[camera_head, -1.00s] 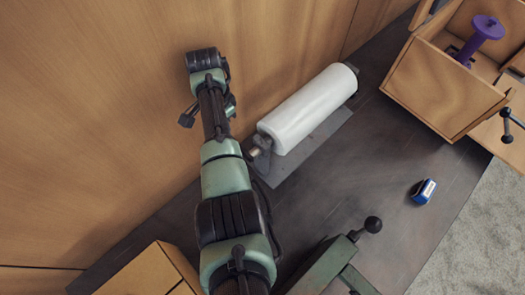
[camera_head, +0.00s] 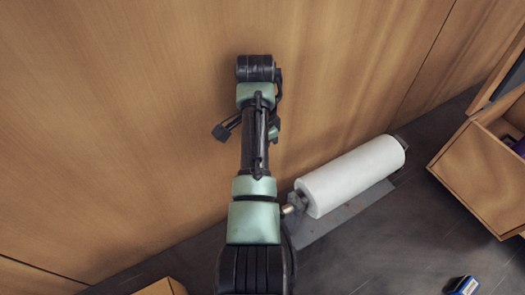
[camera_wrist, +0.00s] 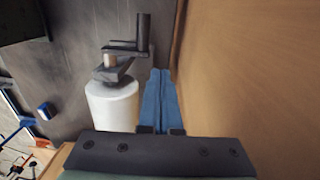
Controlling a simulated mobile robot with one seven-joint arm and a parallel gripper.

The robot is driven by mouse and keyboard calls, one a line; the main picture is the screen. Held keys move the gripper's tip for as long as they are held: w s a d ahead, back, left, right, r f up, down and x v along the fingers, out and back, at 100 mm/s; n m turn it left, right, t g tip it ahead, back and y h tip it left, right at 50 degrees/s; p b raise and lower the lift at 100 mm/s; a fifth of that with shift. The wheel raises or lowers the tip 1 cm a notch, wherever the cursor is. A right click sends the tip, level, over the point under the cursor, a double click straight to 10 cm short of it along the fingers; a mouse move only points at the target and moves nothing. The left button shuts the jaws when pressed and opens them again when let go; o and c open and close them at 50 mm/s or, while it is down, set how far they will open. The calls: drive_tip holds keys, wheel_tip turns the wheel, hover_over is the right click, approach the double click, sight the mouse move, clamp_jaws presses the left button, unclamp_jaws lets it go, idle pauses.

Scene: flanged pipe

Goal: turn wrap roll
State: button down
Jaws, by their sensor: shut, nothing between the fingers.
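The white wrap roll (camera_head: 352,176) lies on its side on a grey base plate (camera_head: 330,218), close to the wooden panel. In the wrist view the roll (camera_wrist: 112,106) stands left of my fingers, with a dark crank and upright handle (camera_wrist: 143,30) beyond its end. My gripper (camera_wrist: 161,72) shows there as two blue fingers pressed together, empty, between the roll and the panel. The fingers appear apart from the crank. In the head view my arm reaches up along the panel, left of the roll, and the fingers cannot be made out.
A wooden panel (camera_head: 130,120) rises close beside my arm and the roll. An open wooden box (camera_head: 480,165) stands at the right. A small blue item (camera_head: 463,285) lies at the lower right. The dark surface (camera_head: 420,240) between them is clear.

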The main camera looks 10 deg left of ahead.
drive_tip(key=s+d+f+n+t+y+b, duration=0.3)
drive_tip(key=d+f+n+t+y, duration=0.15)
drive_tip(key=n, duration=0.35)
drive_tip(key=s+d+r+n+t+y+b, duration=0.25)
drive_tip(key=s+r+n+t, duration=0.35)
drive_tip(key=s+n, duration=0.35)
drive_tip(key=s+f+p+x, duration=0.1)
drive_tip(key=f+p+x, duration=0.1)
drive_tip(key=x, duration=0.9)
drive_tip(key=shift+w+d+f+y+p, duration=0.2)
drive_tip(key=shift+f+y+p, duration=0.2)
drive_tip(key=shift+p, duration=0.25)
drive_tip(key=shift+n+p, duration=0.25)
drive_tip(key=shift+p, duration=0.05)
